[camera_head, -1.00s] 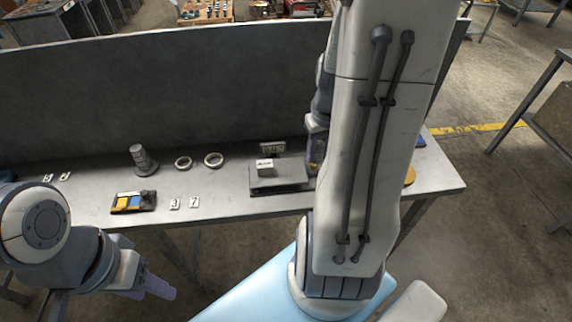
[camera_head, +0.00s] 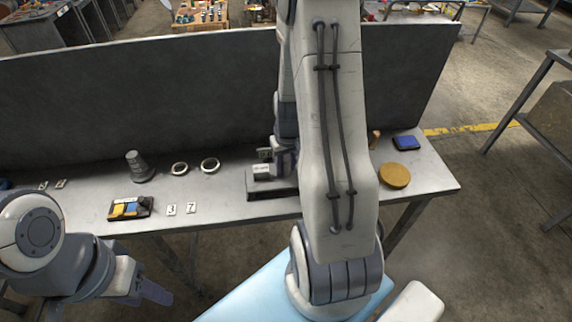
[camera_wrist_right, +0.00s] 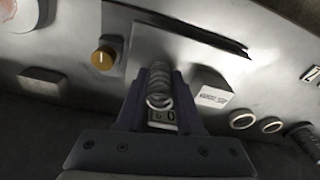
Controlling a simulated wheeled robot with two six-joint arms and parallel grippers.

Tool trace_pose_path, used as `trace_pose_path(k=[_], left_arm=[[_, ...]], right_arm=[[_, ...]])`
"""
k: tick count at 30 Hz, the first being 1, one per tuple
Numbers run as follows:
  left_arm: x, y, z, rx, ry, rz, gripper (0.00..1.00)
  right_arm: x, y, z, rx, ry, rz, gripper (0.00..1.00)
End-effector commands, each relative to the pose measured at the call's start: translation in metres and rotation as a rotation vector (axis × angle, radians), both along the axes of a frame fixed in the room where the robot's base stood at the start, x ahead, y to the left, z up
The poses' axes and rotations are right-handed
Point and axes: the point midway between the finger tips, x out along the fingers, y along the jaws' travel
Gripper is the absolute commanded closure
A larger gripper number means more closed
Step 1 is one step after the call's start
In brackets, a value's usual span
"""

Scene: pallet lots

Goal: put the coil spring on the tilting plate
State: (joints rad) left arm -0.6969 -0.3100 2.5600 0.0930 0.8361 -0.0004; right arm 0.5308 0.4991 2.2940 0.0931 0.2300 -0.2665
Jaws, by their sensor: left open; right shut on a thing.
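The coil spring (camera_wrist_right: 159,92) is between the fingers of my right gripper (camera_wrist_right: 160,76), which is shut on it, in the right wrist view. The spring hangs over or near the grey tilting plate (camera_wrist_right: 190,55); I cannot tell if it touches. In the head view the plate (camera_head: 272,192) is partly covered by my right arm. A white labelled block (camera_head: 262,172) stands on the plate's left part; it also shows in the wrist view (camera_wrist_right: 212,97). My right gripper (camera_head: 284,160) is mostly hidden there. My left gripper (camera_head: 150,292) is open and empty, in front of the table.
A small digit display (camera_head: 265,154) stands behind the plate. Two rings (camera_head: 210,165), a stepped grey cylinder (camera_head: 139,167), a tray of coloured pieces (camera_head: 130,208) and number tags lie to the left. A tan disc (camera_head: 395,176) and a blue box (camera_head: 407,143) are at right.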

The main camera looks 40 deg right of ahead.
Motion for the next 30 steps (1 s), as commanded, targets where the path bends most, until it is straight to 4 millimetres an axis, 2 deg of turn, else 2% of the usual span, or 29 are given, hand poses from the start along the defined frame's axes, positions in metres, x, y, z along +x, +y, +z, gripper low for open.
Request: trace_pose_path(k=[6,7,9,18,22,26,30], left_arm=[[0.000,0.000,-0.004,0.000,0.000,0.000,0.50],[0.000,0.000,-0.003,0.000,0.000,0.000,0.50],[0.000,0.000,-0.003,0.000,0.000,0.000,0.50],[0.000,0.000,-0.002,0.000,0.000,0.000,0.50],[0.000,0.000,0.001,0.000,0.000,0.000,0.50],[0.000,0.000,0.003,0.000,0.000,0.000,0.50],[0.000,0.000,0.005,0.000,0.000,0.000,0.50]], right_arm=[[0.000,0.000,-0.005,0.000,0.000,0.000,1.00],[0.000,0.000,-0.004,0.000,0.000,0.000,0.56],[0.000,0.000,-0.003,0.000,0.000,0.000,0.34],[0.000,0.000,-0.002,0.000,0.000,0.000,0.34],[0.000,0.000,0.007,-0.001,-0.004,0.000,0.34],[-0.002,0.000,0.029,-0.003,-0.006,-0.001,0.34],[-0.006,0.002,0.061,-0.004,-0.007,0.000,0.34]])
